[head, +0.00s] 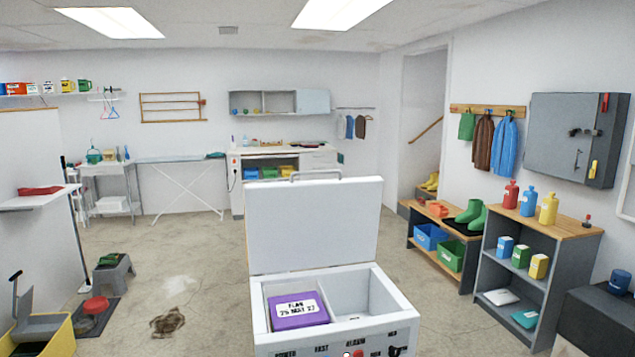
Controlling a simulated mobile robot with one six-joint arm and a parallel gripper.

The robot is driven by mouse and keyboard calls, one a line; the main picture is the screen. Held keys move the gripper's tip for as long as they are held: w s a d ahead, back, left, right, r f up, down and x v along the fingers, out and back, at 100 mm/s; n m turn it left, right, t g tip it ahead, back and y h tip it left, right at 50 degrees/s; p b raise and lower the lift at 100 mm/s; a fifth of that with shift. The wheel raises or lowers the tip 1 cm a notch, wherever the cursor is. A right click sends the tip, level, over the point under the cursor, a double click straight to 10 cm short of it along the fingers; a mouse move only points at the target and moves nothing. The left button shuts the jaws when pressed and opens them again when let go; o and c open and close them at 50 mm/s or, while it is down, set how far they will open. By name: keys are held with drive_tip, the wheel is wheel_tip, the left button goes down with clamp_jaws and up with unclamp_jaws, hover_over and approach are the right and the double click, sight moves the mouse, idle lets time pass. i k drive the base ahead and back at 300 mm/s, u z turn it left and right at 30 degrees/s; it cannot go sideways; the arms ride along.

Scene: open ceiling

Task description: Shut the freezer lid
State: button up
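The white chest freezer (392,297) stands close in front of me at the bottom centre of the head view. Its lid (314,226) is raised, standing nearly upright at the back edge. A metal handle (316,174) shows on the lid's top edge. The freezer's inside is split by a divider. A purple box with a white label (297,323) sits in the left compartment. The visible part of the right compartment looks empty. My gripper does not show in this view.
A yellow bin (50,345) stands at the lower left, near a grey step stool (113,272). A grey shelf unit with bottles (525,270) stands to the right. A rag (167,322) lies on the floor left of the freezer. The floor behind the lid looks open.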

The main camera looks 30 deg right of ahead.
sight(291, 225)
drive_tip(key=u, duration=0.4)
drive_tip(key=i, duration=0.95)
drive_tip(key=u, duration=0.2)
